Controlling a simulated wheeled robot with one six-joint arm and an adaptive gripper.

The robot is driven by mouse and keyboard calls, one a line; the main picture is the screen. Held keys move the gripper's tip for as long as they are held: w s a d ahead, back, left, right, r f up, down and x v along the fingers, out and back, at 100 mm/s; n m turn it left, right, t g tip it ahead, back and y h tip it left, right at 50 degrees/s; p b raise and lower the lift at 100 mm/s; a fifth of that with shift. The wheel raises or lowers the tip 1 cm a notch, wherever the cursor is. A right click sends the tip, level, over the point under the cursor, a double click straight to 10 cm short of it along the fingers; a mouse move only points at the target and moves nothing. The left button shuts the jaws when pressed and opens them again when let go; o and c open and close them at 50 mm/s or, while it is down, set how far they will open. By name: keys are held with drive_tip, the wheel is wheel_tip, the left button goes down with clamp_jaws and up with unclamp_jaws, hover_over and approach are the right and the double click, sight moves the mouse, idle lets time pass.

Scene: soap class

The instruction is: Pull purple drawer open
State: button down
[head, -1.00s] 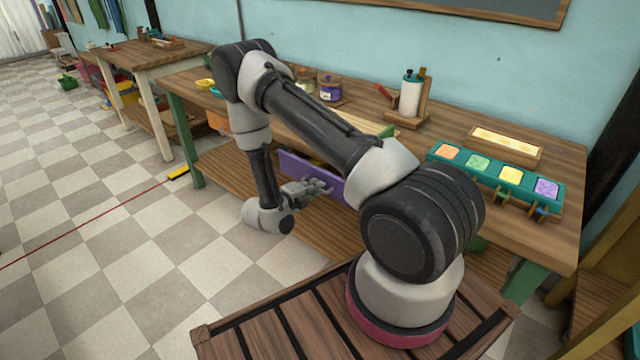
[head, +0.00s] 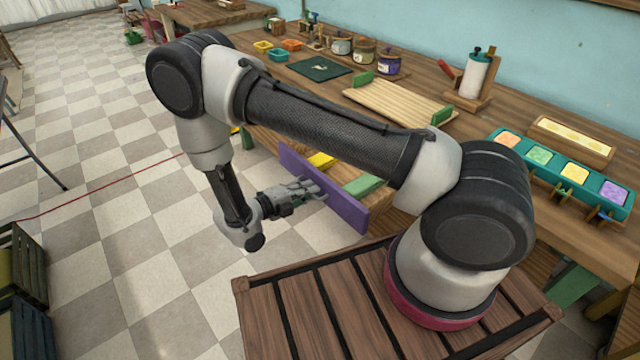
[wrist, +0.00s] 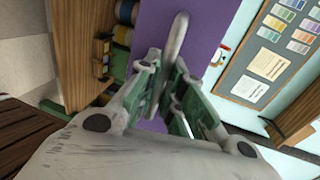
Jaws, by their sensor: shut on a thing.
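The purple drawer (head: 347,203) stands pulled out from under the wooden table, its front apart from the table edge. A yellow item (head: 321,160) and a green item (head: 363,186) show behind its front. My gripper (head: 312,190) is at the outer face of the drawer front. In the wrist view the purple front (wrist: 205,28) fills the middle, and my gripper (wrist: 172,88) is shut on its grey bar handle (wrist: 178,38). Part of the drawer is hidden behind my arm.
The table (head: 455,133) carries a slatted wooden rack (head: 400,103), several jars, a paper roll (head: 474,76) and a teal tray of coloured blocks (head: 550,172). Dark crates (head: 22,275) stand at the far left. The checkered floor left of the drawer is open.

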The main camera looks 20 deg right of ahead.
drive_tip(key=shift+s+a, duration=0.2)
drive_tip(key=shift+a, duration=0.45)
drive_tip(key=c, duration=1.8)
unclamp_jaws()
drive_tip(key=v, duration=1.2)
